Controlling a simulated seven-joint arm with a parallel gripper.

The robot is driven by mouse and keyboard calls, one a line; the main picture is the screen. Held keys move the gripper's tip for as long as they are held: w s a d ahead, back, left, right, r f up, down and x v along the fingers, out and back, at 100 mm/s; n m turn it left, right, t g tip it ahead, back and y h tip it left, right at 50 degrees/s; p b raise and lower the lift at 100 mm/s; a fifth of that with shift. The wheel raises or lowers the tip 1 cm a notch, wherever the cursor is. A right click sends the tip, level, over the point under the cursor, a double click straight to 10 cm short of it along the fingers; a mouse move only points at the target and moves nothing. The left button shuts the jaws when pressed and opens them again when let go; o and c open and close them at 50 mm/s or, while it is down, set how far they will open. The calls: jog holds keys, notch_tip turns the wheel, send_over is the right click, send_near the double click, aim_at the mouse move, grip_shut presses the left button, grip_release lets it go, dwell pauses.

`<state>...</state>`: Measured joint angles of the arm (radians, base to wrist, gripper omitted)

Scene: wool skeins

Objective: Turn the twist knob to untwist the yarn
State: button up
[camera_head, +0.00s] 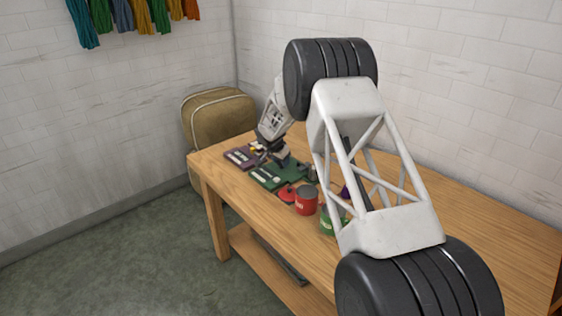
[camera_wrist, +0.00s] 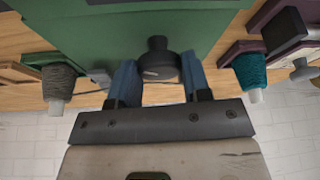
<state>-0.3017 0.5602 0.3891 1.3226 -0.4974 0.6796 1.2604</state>
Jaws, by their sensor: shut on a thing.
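In the wrist view, a dark round twist knob (camera_wrist: 158,66) stands out from a green panel (camera_wrist: 95,30). My gripper (camera_wrist: 158,80) has its two blue fingers on either side of the knob and is shut on it. In the head view my gripper (camera_head: 282,160) is small and low over the green device (camera_head: 268,180) on the table. The knob is hidden there. In the wrist view a grey yarn cone (camera_wrist: 58,82) is at the left and a teal yarn cone (camera_wrist: 251,72) is at the right. I cannot tell how twisted any yarn is.
A purple device (camera_head: 239,158) lies beside the green one on the wooden table (camera_head: 480,215). A tan bag (camera_head: 218,120) is behind the table. Coloured skeins (camera_head: 140,14) hang on the wall.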

jog(key=o, duration=0.9)
jog(key=shift+r, duration=0.1)
jog(key=v, duration=0.7)
jog(key=shift+a+r, duration=0.1)
jog(key=shift+r, duration=0.25)
